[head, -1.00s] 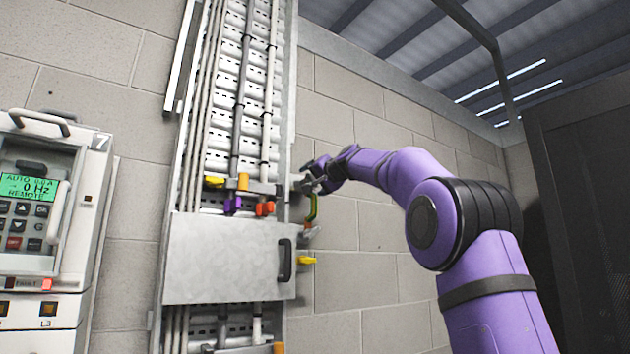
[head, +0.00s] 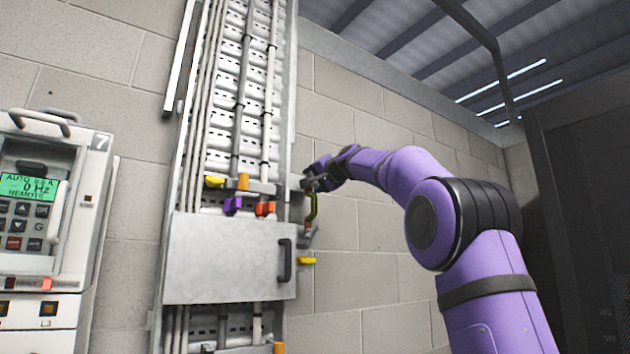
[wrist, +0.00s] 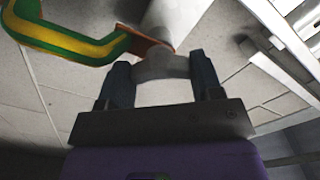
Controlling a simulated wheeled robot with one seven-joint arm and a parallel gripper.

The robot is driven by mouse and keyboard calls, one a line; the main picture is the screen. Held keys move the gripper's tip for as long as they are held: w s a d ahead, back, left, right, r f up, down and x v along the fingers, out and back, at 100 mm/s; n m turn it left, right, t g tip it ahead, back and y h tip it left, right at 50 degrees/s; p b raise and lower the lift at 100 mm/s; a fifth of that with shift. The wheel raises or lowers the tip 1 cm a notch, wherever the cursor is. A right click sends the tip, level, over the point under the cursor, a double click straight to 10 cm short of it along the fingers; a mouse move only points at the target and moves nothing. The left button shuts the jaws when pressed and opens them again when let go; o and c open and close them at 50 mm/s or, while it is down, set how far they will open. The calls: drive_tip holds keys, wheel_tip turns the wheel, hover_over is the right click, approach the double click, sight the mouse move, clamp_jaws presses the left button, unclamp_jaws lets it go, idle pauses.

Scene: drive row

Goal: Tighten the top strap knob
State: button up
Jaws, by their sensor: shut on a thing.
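My gripper (head: 314,181) is at the right edge of the tall cable tray, above the grey cover plate. In the wrist view my gripper (wrist: 161,66) has its two dark fingers on either side of a grey rounded piece (wrist: 160,70). It is shut on this piece, which I take to be the top strap knob. A pale cylinder (wrist: 178,22) lies behind it. A green and yellow handle (wrist: 75,42) is close by on the left, and also hangs just below the gripper in the head view (head: 312,208). The knob's markings and seating are hidden.
The cover plate (head: 222,262) has a black handle (head: 285,260). A yellow knob (head: 306,260) sticks out on its right. Yellow, purple and orange parts sit above the plate. A drive panel (head: 45,200) is at left, a dark cabinet (head: 590,200) at right.

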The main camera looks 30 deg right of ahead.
drive_tip(key=o, duration=0.9)
drive_tip(key=shift+s, duration=0.15)
drive_tip(key=s, duration=1)
drive_tip(key=shift+s+d, duration=0.15)
drive_tip(key=shift+s, duration=0.15)
drive_tip(key=s+a+f+n+g, duration=0.2)
drive_tip(key=s+a+f, duration=0.25)
drive_tip(key=f, duration=0.25)
drive_tip(key=s+a+f+n+g+y, duration=0.1)
drive_tip(key=s+a+f+g, duration=0.15)
drive_tip(key=a+f, duration=0.35)
drive_tip(key=s+a+f+n+g, duration=0.2)
drive_tip(key=s+a+f, duration=0.2)
drive_tip(key=f, duration=0.4)
drive_tip(key=s+a+f+n+g, duration=0.1)
drive_tip(key=s+f+g, duration=0.1)
drive_tip(key=s+f, duration=0.5)
drive_tip(key=s+a+f+n+g+h, duration=0.1)
drive_tip(key=s+f+n+g, duration=0.1)
drive_tip(key=s+f, duration=0.6)
drive_tip(key=s+a+f+n+g, duration=0.1)
drive_tip(key=s+a+f+g, duration=0.1)
drive_tip(key=s+f, duration=0.5)
wheel_tip(320, 180, down, 6)
drive_tip(key=shift+s+a+r+n+h, duration=0.1)
drive_tip(key=shift+s+n+h, duration=0.05)
drive_tip(key=shift+n+h, duration=0.2)
